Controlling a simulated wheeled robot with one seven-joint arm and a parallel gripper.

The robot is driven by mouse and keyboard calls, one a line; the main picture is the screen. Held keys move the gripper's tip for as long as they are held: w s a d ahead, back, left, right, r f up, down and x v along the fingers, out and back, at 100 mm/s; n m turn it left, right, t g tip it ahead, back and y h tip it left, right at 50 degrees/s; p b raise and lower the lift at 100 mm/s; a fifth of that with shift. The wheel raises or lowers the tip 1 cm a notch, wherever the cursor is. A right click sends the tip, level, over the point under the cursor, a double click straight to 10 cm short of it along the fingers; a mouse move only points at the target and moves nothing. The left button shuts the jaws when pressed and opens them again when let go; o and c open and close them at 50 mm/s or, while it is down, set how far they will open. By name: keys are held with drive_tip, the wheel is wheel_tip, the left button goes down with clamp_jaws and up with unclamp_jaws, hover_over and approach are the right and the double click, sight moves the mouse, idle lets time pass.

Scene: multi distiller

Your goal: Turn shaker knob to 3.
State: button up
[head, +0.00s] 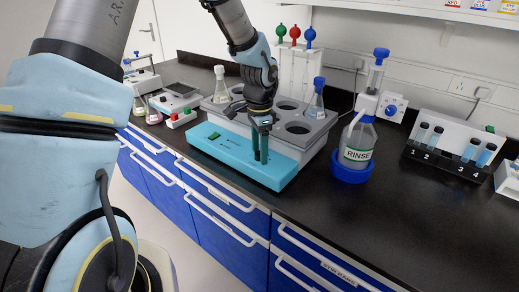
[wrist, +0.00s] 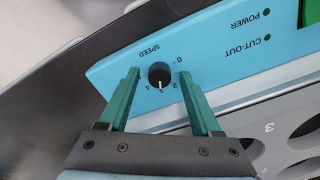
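The shaker (head: 243,155) has a light-blue front panel and a grey top with round holes. In the wrist view its panel (wrist: 215,60) shows upside down. The small black speed knob (wrist: 159,74) has a white pointer line that points down in the picture, at or close to the mark 3; the small figures are hard to read. My gripper (wrist: 159,76) has its two green fingers on either side of the knob, with visible gaps, so it is open. In the head view my gripper (head: 260,157) points down at the panel and hides the knob.
Flasks (head: 316,100) stand in the shaker's top. A rinse bottle (head: 357,145) in a blue base is to the right, then a numbered vial rack (head: 452,147). A small device (head: 175,104) is to the left. The black counter (head: 400,215) is clear at front right.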

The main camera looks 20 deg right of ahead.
sight(259, 153)
wheel_tip(259, 153, up, 11)
drive_tip(key=b, duration=0.2)
idle(0.5)
drive_tip(key=shift+f, duration=0.1)
drive_tip(key=s+a+f+n, duration=0.1)
drive_tip(key=s+a+n, duration=0.1)
drive_tip(key=a+n, duration=0.6)
drive_tip(key=s+a+f+n+t, duration=0.1)
drive_tip(key=a+n, duration=0.8)
drive_tip(key=a, duration=1.4)
drive_tip(key=shift+s+f+t, duration=0.3)
drive_tip(key=shift+s+f, duration=0.35)
drive_tip(key=shift+s, duration=0.1)
